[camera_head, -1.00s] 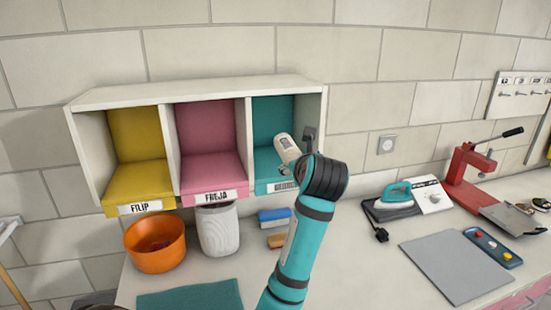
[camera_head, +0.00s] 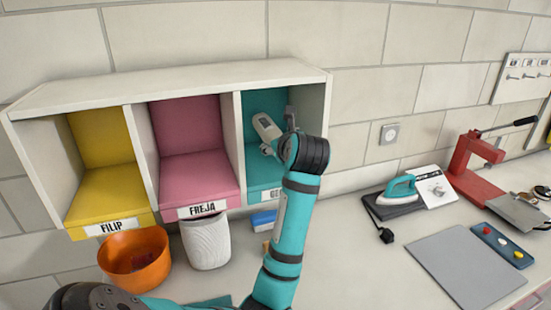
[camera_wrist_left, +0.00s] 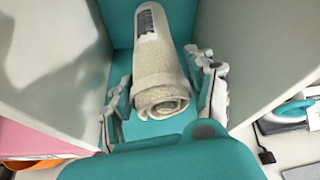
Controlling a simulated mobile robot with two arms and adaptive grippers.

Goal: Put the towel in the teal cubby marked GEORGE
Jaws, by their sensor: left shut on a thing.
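The rolled cream towel (camera_head: 266,127), with a dark printed patch, is inside the teal cubby (camera_head: 258,178), at the right end of the wall unit. The cubby's label starts with "GE"; the rest is hidden by my arm. In the left wrist view the towel (camera_wrist_left: 160,75) points away from me into the cubby, its rolled end facing me. My right gripper is not in view.
A pink cubby marked FREJA (camera_head: 195,180) and a yellow one marked FILIP (camera_head: 105,190) are to the left. Below stand an orange bowl (camera_head: 122,259) and a white ribbed bin (camera_head: 207,243). An iron (camera_head: 398,190) and grey mat (camera_head: 467,264) lie right.

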